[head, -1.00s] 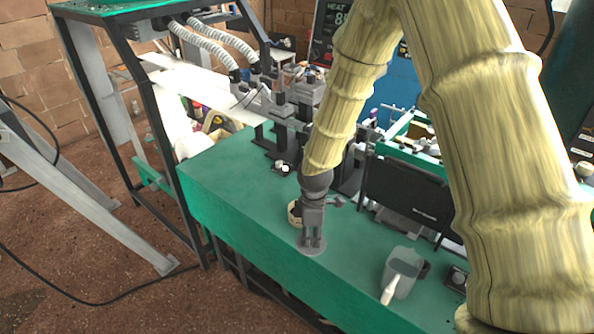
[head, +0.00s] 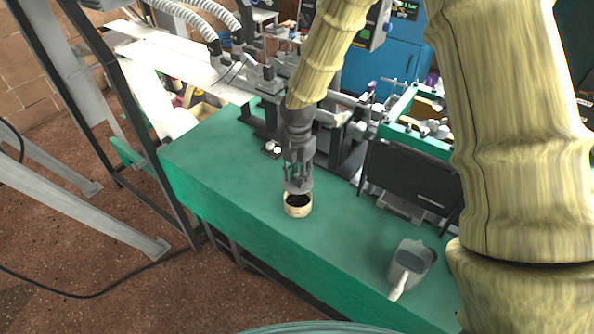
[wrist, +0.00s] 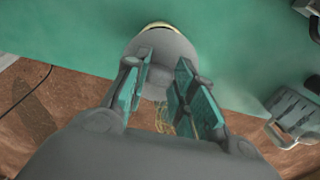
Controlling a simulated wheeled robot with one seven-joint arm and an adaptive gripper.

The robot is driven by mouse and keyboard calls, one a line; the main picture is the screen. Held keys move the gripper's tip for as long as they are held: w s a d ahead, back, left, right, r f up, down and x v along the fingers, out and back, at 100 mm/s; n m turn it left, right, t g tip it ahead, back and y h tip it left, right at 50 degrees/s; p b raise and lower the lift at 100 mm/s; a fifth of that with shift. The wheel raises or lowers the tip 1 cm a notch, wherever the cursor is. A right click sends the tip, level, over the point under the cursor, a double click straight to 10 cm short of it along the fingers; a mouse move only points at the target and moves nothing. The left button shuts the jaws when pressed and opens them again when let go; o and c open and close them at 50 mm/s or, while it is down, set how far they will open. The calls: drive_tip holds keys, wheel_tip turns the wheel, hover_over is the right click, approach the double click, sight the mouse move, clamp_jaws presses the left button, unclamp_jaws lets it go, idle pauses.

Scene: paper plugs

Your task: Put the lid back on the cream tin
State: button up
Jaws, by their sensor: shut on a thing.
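The cream tin (head: 298,210) stands upright and open on the green bench, its dark inside partly visible in the head view. My gripper (head: 298,183) is shut on the grey lid (wrist: 165,48), holding it by its knob. In the head view the lid (head: 297,188) is small and partly hidden by my fingers, above the far side of the tin's mouth. In the wrist view the lid hides most of the tin; only a thin cream edge (wrist: 158,25) shows beyond it. I cannot tell whether lid and rim touch.
A black panel (head: 412,182) and machine fixtures stand along the back. The green bench top (head: 225,180) is clear left of the tin; its front edge drops to the brown floor.

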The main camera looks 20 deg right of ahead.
drive_tip(key=shift+f+b, duration=1.65)
drive_tip(key=shift+f, duration=0.25)
drive_tip(key=shift+f+b, duration=0.3)
drive_tip(key=shift+f, duration=0.85)
drive_tip(key=shift+p, duration=0.7)
drive_tip(key=shift+f+p, duration=0.15)
drive_tip(key=shift+p, duration=0.4)
idle(1.0)
drive_tip(key=o, duration=1.2)
drive_tip(key=shift+r+p, duration=2.95)
drive_tip(key=shift+r, duration=0.55)
